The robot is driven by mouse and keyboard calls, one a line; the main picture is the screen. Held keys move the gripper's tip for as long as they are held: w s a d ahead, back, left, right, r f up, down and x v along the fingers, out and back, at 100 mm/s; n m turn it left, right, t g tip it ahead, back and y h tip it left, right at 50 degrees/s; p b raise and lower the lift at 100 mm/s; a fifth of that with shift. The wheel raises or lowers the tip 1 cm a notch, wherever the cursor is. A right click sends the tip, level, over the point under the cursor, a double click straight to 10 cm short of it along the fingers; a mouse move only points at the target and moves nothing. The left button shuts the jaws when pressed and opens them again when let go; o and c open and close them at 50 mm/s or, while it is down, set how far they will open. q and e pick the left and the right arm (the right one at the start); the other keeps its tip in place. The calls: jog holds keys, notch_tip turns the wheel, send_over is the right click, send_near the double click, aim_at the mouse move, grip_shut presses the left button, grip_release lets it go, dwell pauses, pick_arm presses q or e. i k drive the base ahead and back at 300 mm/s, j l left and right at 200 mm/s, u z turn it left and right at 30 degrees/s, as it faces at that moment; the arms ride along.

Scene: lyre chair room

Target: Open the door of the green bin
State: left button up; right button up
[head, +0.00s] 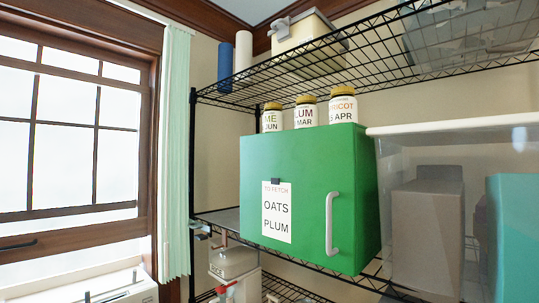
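The green bin (362,200) stands on the middle shelf of a black wire rack, in the centre of the head view. Its green door (310,165) faces me and looks shut. A pale vertical handle (332,223) is on the door's right side, near the lower edge. A white note (277,212) reading "TO FETCH OATS PLUM" is fixed to the left part of the door by a dark clip. Neither of my grippers shows in the view.
Three labelled jars (306,112) with gold lids stand on the bin's top. A clear container (425,215) with a white rim stands close at the bin's right. The upper wire shelf (370,45) runs above the jars. A window (75,130) and pale green curtain (176,150) are at left.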

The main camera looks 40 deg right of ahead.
aim_at(298, 197)
jog(key=i+z, duration=0.2)
jog(key=z, duration=0.25)
jog(key=i+z, duration=0.2)
jog(key=z, duration=0.25)
jog(key=i+j+z, duration=0.1)
jog(key=z, duration=0.4)
jog(key=i+j+z, duration=0.25)
jog(key=z, duration=0.2)
jog(key=i+j+z, duration=0.15)
jog(key=z, duration=0.3)
